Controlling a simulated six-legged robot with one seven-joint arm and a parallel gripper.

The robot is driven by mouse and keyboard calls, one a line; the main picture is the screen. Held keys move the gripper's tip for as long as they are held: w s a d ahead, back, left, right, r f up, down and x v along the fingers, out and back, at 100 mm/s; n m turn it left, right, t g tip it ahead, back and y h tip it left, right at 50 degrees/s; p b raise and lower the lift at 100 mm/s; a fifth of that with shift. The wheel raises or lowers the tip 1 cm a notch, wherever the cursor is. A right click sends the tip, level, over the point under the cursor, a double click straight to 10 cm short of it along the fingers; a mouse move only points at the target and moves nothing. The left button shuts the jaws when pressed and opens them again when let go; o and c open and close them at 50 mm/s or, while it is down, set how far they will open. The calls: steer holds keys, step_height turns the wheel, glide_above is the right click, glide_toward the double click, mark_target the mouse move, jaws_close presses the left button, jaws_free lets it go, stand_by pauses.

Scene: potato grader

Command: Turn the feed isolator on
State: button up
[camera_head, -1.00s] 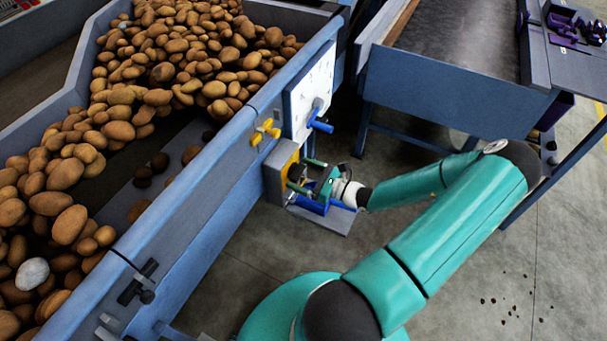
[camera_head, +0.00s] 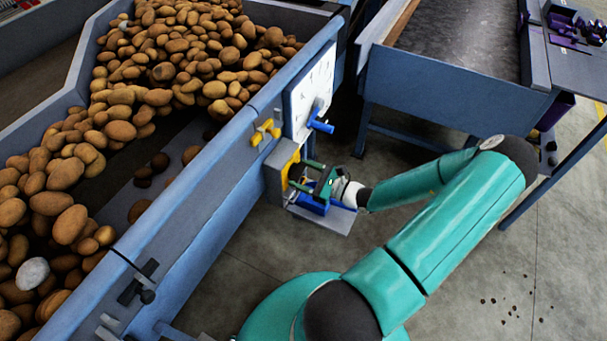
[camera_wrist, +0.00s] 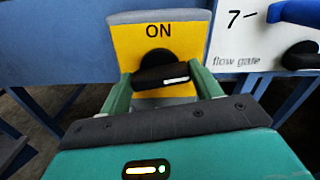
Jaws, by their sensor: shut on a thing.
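The feed isolator (camera_head: 276,170) is a grey box with a yellow face on the side of the blue potato hopper. In the wrist view its yellow plate (camera_wrist: 125,45) reads "ON" at the top. Its black rotary knob (camera_wrist: 150,77) lies nearly crosswise, with a white mark at its right end, not pointing at "ON". My gripper (camera_head: 301,176) is at the isolator's face, its green fingers shut on the knob from both sides. The wrist view shows a finger on each side of the knob (camera_wrist: 160,79). The lower part of the plate is partly hidden by my gripper.
A white flow gate dial (camera_head: 312,88) with a blue handle (camera_head: 320,122) is close beside the isolator. A yellow wing knob (camera_head: 265,132) is on the hopper wall. Potatoes (camera_head: 120,130) fill the hopper. A blue-sided conveyor (camera_head: 455,105) stands at the back right.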

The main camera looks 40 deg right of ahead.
steer(key=n, duration=0.4)
steer(key=shift+n, duration=0.3)
steer(key=n, duration=0.3)
steer(key=shift+n, duration=0.3)
steer(key=n, duration=0.4)
steer(key=shift+f, duration=0.1)
steer(key=shift+n, duration=1.8)
steer(key=o, duration=1)
steer(key=shift+s, duration=0.15)
steer(key=v, duration=1.3)
steer(key=shift+s, duration=0.3)
